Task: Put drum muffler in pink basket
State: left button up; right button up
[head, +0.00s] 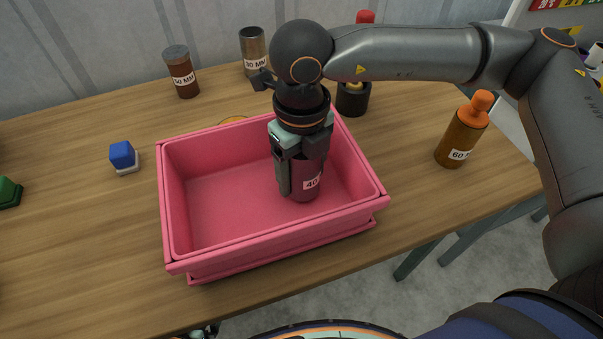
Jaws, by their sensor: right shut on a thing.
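The pink basket (220,203) stands on the wooden table in the middle of the head view. My right gripper (303,188) points down inside its right half. It is shut on a dark red cylinder with a white label reading 40 (309,190), which I take to be the drum muffler. The cylinder is upright, and the fingers cover its upper part and left side. I cannot tell whether its bottom touches the basket floor. My left gripper is not in view.
A brown labelled cylinder (181,72) and a metallic one (252,52) stand behind the basket. A black-and-red item (353,98) is behind my right wrist. An orange-capped amber bottle (461,137) stands right. A blue-topped block (122,155) is left. The basket's left half is empty.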

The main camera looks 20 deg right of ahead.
jog(key=shift+f, duration=0.7)
jog(key=shift+f, duration=0.2)
jog(key=o, duration=1.5)
jog(key=shift+c, duration=0.2)
jog(key=shift+r, duration=0.1)
notch_tip(320, 180, up, 12)
jog(key=shift+r, duration=0.1)
